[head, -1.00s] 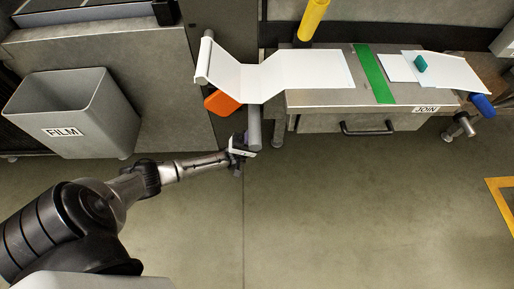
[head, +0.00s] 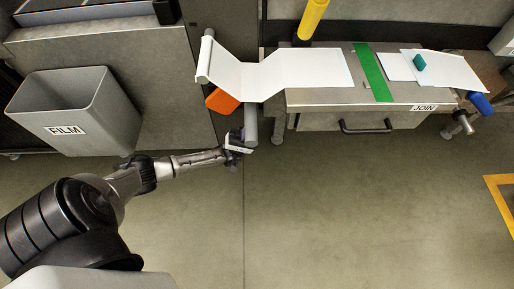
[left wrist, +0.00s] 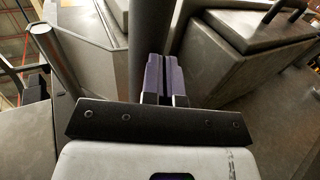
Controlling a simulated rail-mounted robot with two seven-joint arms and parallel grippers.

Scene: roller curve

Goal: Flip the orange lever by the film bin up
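The orange lever (head: 222,100) shows in the head view as a flat orange paddle below the left end of the white sheet. The grey film bin (head: 100,105), labelled FILM, stands open to its left. My left gripper (head: 240,138) is just below and right of the lever, apart from it, close to a grey roller (head: 251,122). In the left wrist view its two purple-padded fingers (left wrist: 163,75) lie side by side with only a thin dark line between them, and nothing shows held. The lever cannot be made out there. My right gripper is not in view.
The white sheet (head: 290,75) runs over the roller onto a grey table (head: 330,97) with a green strip (head: 372,72). A drawer handle (head: 365,128), a blue knob (head: 480,103) and a yellow post (head: 312,18) are to the right. The floor below is clear.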

